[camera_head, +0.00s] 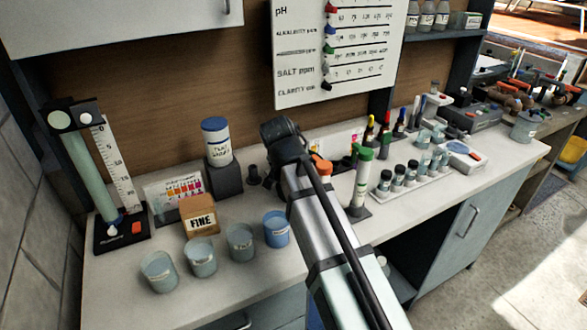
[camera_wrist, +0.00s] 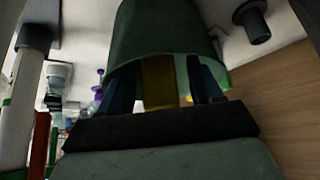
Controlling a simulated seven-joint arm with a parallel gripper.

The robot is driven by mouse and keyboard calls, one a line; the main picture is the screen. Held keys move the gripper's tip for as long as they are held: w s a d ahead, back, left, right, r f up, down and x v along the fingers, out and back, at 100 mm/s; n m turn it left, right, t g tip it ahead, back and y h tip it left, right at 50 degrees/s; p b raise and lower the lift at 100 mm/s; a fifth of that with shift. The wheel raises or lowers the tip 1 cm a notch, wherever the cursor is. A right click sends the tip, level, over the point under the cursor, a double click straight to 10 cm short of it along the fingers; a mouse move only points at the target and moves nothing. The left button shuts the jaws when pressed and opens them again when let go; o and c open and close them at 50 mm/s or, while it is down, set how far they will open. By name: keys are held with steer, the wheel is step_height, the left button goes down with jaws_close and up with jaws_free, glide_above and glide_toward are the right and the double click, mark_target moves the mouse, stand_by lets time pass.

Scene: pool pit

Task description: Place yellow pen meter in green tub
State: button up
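The dark green tub (camera_wrist: 165,30) fills the top middle of the wrist view, with its curved rim toward my fingers. My gripper (camera_wrist: 165,75) has two dark blue fingers, one on each side of a yellow piece, which looks like the yellow pen meter (camera_wrist: 160,88). In the head view my arm hides the gripper, the meter and the tub.
A green-capped tube (camera_head: 362,180) stands right of my arm, beside a rack of small vials (camera_head: 410,175). A blue cup (camera_head: 276,229), a FINE box (camera_head: 199,216) and several clear cups are on the left. The front counter is partly clear.

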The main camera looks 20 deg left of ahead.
steer(key=shift+r, duration=0.2)
steer(key=v, duration=1.2)
